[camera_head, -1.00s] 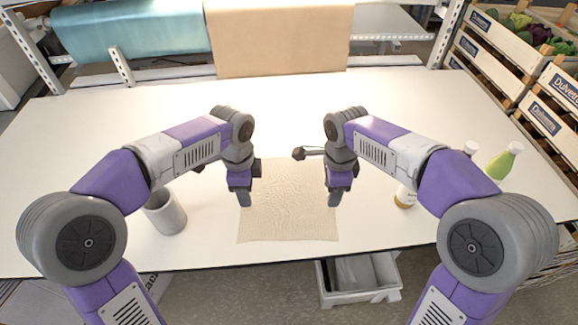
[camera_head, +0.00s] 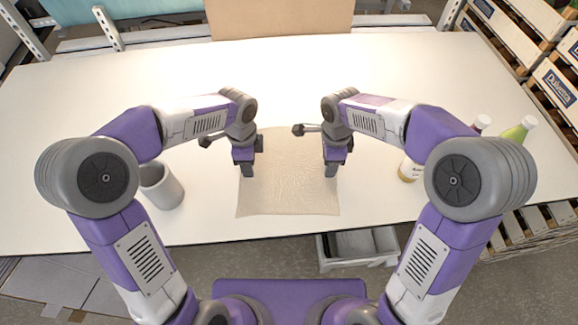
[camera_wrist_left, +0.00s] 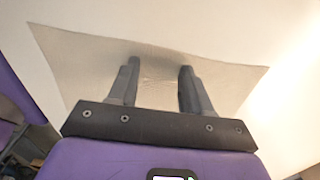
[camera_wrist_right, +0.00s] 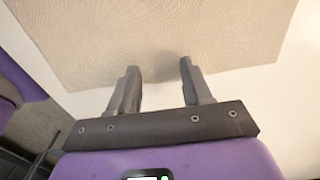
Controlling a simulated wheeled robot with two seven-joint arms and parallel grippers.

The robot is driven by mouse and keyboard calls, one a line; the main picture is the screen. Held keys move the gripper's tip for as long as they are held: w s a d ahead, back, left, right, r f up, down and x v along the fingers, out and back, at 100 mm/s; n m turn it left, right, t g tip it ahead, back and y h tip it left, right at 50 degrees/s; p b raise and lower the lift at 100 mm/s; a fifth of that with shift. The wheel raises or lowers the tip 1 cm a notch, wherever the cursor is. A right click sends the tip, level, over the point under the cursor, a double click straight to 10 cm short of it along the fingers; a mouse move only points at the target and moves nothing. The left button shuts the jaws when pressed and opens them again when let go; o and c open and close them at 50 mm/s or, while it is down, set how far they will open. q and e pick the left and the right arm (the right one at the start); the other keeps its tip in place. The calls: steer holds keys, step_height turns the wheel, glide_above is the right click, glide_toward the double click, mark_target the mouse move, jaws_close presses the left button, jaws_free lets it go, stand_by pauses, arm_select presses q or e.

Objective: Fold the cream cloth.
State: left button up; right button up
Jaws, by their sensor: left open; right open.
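The cream cloth (camera_head: 288,190) lies flat and spread out near the front edge of the white table. My left gripper (camera_head: 246,171) is over the cloth's left side, pointing down. In the left wrist view its two fingers (camera_wrist_left: 158,75) are apart, with cloth beneath and between them. My right gripper (camera_head: 332,170) is over the cloth's right side, also pointing down. In the right wrist view its fingers (camera_wrist_right: 157,72) are apart near one edge of the cloth (camera_wrist_right: 150,30). I cannot tell whether the fingertips touch the cloth.
A grey-white cup (camera_head: 161,187) stands on the table (camera_head: 110,100) left of the cloth. Bottles, one with a green body (camera_head: 515,131), stand to the right, partly behind my right arm. A grey bin (camera_head: 355,246) is below the front edge. The table's back is clear.

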arm_select(q)
steer(key=shift+f, duration=0.15)
arm_select(e)
steer(key=shift+f, duration=0.2)
arm_select(q)
jaws_close()
arm_select(e)
jaws_close()
stand_by(0.4)
